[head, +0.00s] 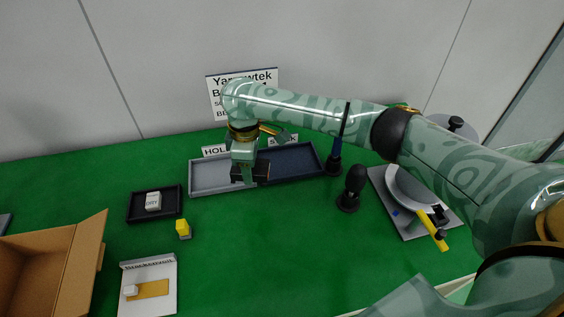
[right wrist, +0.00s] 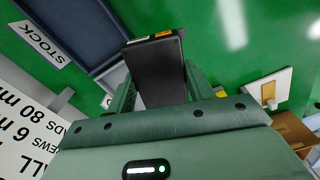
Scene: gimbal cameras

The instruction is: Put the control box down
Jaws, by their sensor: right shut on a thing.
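My right gripper (head: 250,174) is shut on a black box, which I take to be the control box (right wrist: 158,72). The box has a white and an orange label on its end, in the right wrist view. In the head view only a little of the box shows at the fingers. The gripper points down over the two-part tray, near the divider between the grey part (head: 208,176) marked HOLD and the dark blue part (head: 298,162) marked STOCK. I cannot tell whether the box touches the tray. My left gripper is not in view.
A small black tray (head: 133,211) holds a white block (head: 153,201). An open cardboard box (head: 40,265) is at the left. A black knobbed tool (head: 353,185) stands to the right. The green table's middle front (head: 270,255) is clear.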

